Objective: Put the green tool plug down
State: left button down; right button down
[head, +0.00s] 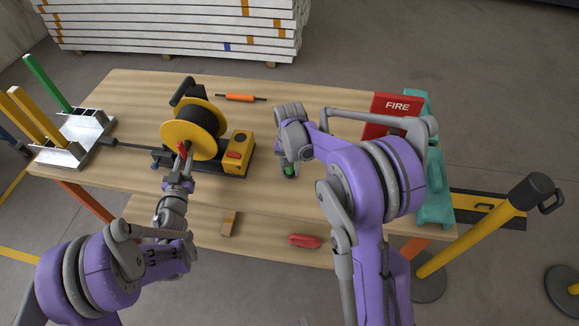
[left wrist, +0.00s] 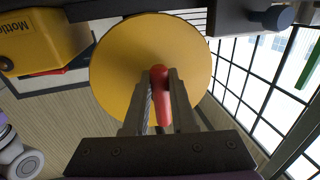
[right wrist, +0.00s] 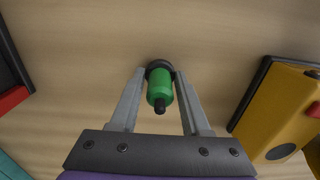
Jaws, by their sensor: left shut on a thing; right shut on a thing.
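The green tool plug (right wrist: 160,88) is a green cylinder with a dark collar and a dark tip. My right gripper (right wrist: 159,76) is shut on it, with one finger on each side. In the head view the plug (head: 289,171) shows as a small green spot over the table's front middle, partly hidden by my right arm. I cannot tell whether it touches the wood. My left gripper (left wrist: 160,80) is shut on a red handle (left wrist: 159,98) in front of the yellow reel (left wrist: 190,65).
The wooden table (head: 262,195) has bare wood around the plug. A yellow and black machine (head: 238,152) stands left of it. A red FIRE case (head: 393,112) is at the right, an orange-handled tool (head: 240,98) at the back, and a metal rack (head: 75,140) at the left.

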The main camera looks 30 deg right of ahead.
jog(key=shift+f, duration=0.3)
jog(key=shift+c, duration=1.8)
grip_release()
